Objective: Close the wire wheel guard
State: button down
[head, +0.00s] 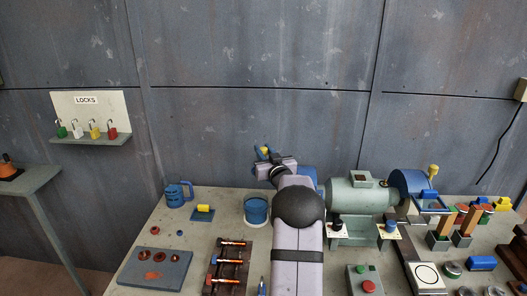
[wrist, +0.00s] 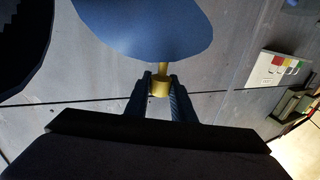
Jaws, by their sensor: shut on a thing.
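A grey-green bench grinder (head: 362,195) stands on the bench with a blue guard at each end. The left guard (head: 308,173) is mostly hidden behind my arm in the head view; its blue plate (wrist: 140,25) fills the top of the wrist view. A yellow knob (wrist: 160,84) on a short stem sticks out from this plate. My gripper (wrist: 160,90) is shut on the knob, one finger on each side; in the head view the gripper (head: 264,153) is raised left of the grinder. A dark round shape (wrist: 20,40), perhaps the wheel, shows beside the plate.
The right guard (head: 408,184) has its own yellow knob (head: 433,170). A blue cup (head: 256,211) stands below my gripper, and a blue mug (head: 178,194) is farther left. The grey wall is close behind.

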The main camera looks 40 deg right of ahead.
jog(key=shift+r, duration=0.1)
jog(key=c, duration=1.5)
grip_release()
jog(key=shift+r+b, duration=0.75)
jog(key=shift+r, duration=4.25)
